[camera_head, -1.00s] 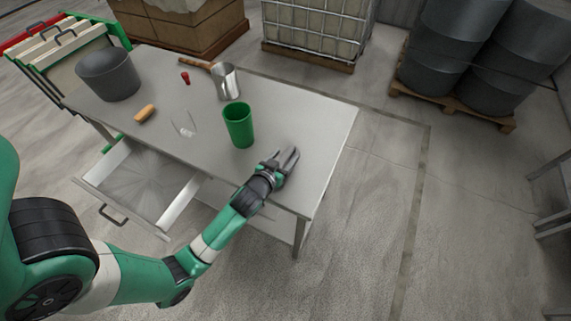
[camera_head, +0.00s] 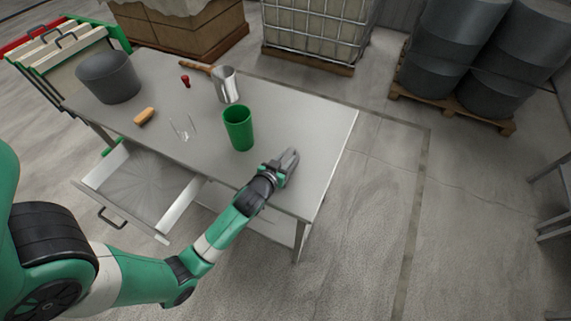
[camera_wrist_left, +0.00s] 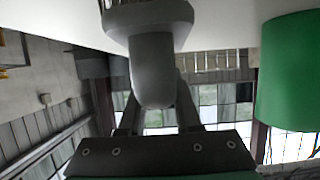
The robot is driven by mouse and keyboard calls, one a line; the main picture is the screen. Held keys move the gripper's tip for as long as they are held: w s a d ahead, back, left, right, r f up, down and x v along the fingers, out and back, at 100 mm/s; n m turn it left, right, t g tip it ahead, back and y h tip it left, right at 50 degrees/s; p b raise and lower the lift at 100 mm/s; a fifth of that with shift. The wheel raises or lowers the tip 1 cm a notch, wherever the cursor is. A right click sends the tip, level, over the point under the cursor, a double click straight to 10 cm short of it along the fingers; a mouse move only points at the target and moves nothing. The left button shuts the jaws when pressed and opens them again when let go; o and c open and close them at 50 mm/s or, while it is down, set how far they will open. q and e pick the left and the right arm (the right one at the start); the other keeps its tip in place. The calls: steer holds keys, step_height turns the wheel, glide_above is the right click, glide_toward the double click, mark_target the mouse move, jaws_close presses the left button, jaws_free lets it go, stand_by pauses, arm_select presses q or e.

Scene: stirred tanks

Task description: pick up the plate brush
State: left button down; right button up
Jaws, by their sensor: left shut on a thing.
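My left gripper (camera_head: 290,158) is low over the right part of the grey table (camera_head: 325,135), near its front edge. In the left wrist view, a grey thing with a wide head and a rounded handle, which I take for the plate brush (camera_wrist_left: 152,70), sits between its two fingers. The gripper is shut on it. In the head view the fingers hide most of the brush, and I cannot tell whether it touches the table. My right gripper is in neither view.
A green cup (camera_head: 238,130) stands close left of the gripper. Farther left are a metal pitcher (camera_head: 226,86), a clear glass (camera_head: 184,128), an orange-brown item (camera_head: 144,116), a small red item (camera_head: 185,81) and a grey bucket (camera_head: 108,77). A drawer (camera_head: 140,190) hangs open in front.

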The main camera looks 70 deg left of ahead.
arm_select(q)
step_height(320, 180, up, 4)
steer(key=shift+s+d+r+p, duration=0.1)
steer(key=shift+d+p, duration=0.05)
steer(key=shift+p, duration=0.9)
steer(key=s+d+r, duration=0.1)
steer(key=d+r+p, duration=0.1)
steer(key=r, duration=0.1)
steer(key=s+r+p, duration=0.1)
steer(key=shift+s+d+r, duration=0.25)
steer(key=shift+s+d, duration=0.05)
steer(key=shift+d, duration=0.1)
steer(key=p+v, duration=0.5)
steer(key=v, duration=0.5)
steer(key=shift+d+r+p, duration=0.25)
steer(key=shift+d+p, duration=0.05)
steer(key=shift+d, duration=0.25)
